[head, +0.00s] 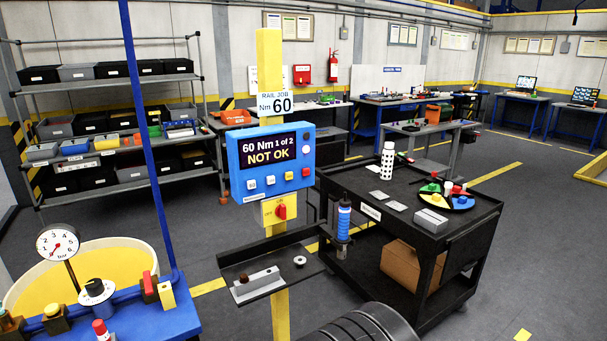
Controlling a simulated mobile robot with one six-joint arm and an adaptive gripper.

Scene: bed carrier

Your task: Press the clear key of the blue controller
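The blue controller (240,162) is mounted on a yellow post left of the picture's middle. Its dark display (268,149) reads "60 Nm 1 of 2 NOT OK". Below the display is a row of small pale keys (270,180), with a red button (305,172) at the right end. The lettering on the keys is too small to read, so I cannot tell which is the clear key. My gripper is not in view, and nothing touches the controller's front.
A yellow box with a red rotary switch (281,211) is under the controller. A dark shelf (310,267) with a grey block juts out below, beside an upright blue-and-black tool (343,220). A black cart (447,238) stands right; a blue bench (180,322) with a gauge is front left.

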